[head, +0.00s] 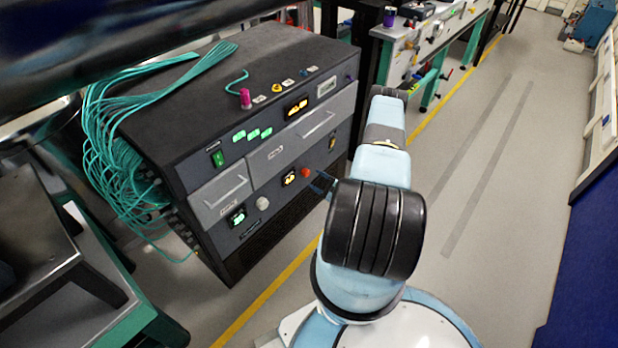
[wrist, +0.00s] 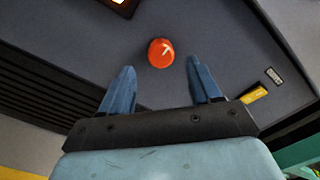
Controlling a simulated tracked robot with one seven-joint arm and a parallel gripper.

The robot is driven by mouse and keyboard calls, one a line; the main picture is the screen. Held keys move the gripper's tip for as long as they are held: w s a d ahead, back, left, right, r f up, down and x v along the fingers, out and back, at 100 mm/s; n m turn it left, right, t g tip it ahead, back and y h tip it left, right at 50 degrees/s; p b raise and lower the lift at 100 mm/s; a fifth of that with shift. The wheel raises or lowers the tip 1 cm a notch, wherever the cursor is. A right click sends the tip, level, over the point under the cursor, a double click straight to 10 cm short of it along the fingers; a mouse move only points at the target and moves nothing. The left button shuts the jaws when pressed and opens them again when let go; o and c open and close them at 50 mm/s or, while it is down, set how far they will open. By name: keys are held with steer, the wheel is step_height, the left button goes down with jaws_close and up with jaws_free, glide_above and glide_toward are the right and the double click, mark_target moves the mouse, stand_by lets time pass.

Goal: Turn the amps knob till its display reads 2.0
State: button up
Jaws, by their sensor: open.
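A red-orange knob (head: 305,172) is on the front of the dark rack cabinet (head: 265,160). In the wrist view the knob (wrist: 160,52) shows a white pointer mark tilted up and right. A white knob (head: 262,203) sits lower left on the same front. Beside the red knob is an orange-lit display (head: 289,178); its edge shows at the top of the wrist view (wrist: 120,2). I cannot read its digits or tell from lettering which knob is amps. My gripper (wrist: 160,64) is open and empty, its blue fingers pointing at the red knob, which appears between and just beyond the tips.
A green-lit display (head: 237,217) is near the white knob. Drawers with handles (head: 220,193) are on the front. A yellow tag (wrist: 254,95) is on the panel right of the fingers. Teal cables (head: 120,150) hang at the left. Floor at right is clear.

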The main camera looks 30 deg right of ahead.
mark_target(307, 175)
steer(key=shift+x, duration=2.15)
steer(key=shift+c, duration=0.4)
steer(key=c, duration=0.9)
steer(key=shift+a, duration=0.5)
steer(key=shift+c, duration=0.3)
steer(key=shift+s+d, duration=0.1)
steer(key=shift+d, duration=0.25)
steer(key=m, duration=0.3)
steer(key=shift+s+d+f+m, duration=0.1)
steer(key=shift+d+f+m, duration=0.05)
steer(key=shift+m, duration=0.25)
steer(key=m, duration=0.8)
steer(key=shift+m, duration=0.3)
